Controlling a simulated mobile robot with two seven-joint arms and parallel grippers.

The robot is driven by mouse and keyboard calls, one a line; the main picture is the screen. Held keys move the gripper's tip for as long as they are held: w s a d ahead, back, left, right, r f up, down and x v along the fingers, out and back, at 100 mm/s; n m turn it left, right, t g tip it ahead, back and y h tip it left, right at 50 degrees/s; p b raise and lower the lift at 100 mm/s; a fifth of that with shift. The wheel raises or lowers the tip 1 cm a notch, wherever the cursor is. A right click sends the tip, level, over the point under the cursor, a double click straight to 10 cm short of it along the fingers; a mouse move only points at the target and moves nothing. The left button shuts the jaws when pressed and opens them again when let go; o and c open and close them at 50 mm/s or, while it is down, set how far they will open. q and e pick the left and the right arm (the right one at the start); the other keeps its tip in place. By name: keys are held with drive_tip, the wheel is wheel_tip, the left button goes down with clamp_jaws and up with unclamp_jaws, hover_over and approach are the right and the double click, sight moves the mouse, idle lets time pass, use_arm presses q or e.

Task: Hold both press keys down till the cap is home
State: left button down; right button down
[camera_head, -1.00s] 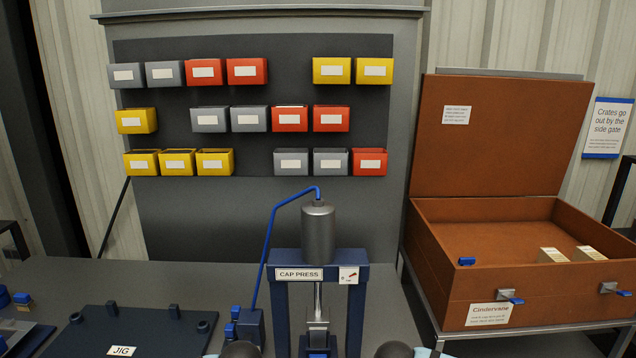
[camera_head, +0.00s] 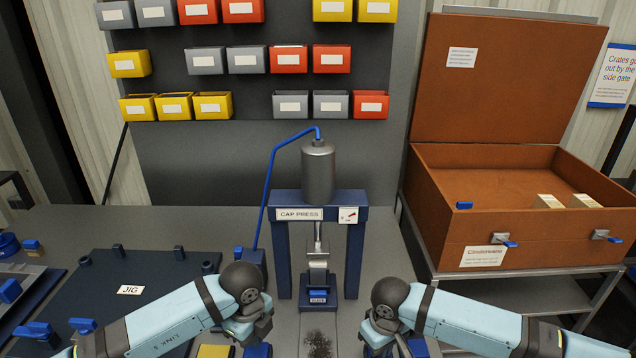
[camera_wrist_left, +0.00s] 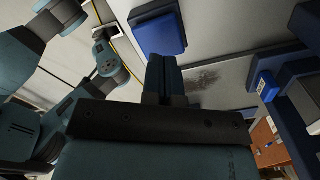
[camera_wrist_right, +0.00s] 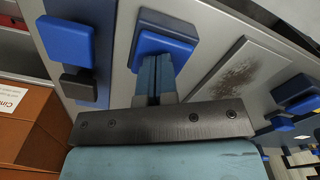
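The cap press (camera_head: 361,215) stands at the middle of the bench, a grey cylinder over a blue frame. A metal rod reaches down to a silver block (camera_head: 318,272) on its blue base; I cannot make out a separate cap. My left gripper (camera_wrist_left: 164,62) is shut and empty, its tips close to a blue press key (camera_wrist_left: 158,30) on a dark base. My right gripper (camera_wrist_right: 154,62) is shut and empty, its tips at the edge of the other blue key (camera_wrist_right: 165,45). I cannot tell whether either key is touched or pressed. In the head view my wrists hide most of both keys.
A dark jig plate (camera_head: 155,270) lies at the left. An open brown crate (camera_head: 440,220) with blue latches stands at the right. Colored bins hang behind. A dark speckled patch (camera_head: 318,344) marks the bench before the press.

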use_arm(q)
drive_tip(key=shift+r, duration=1.95)
use_arm(e)
drive_tip(key=shift+r, duration=0.1)
wheel_tip(320, 180, up, 8)
idle(0.8)
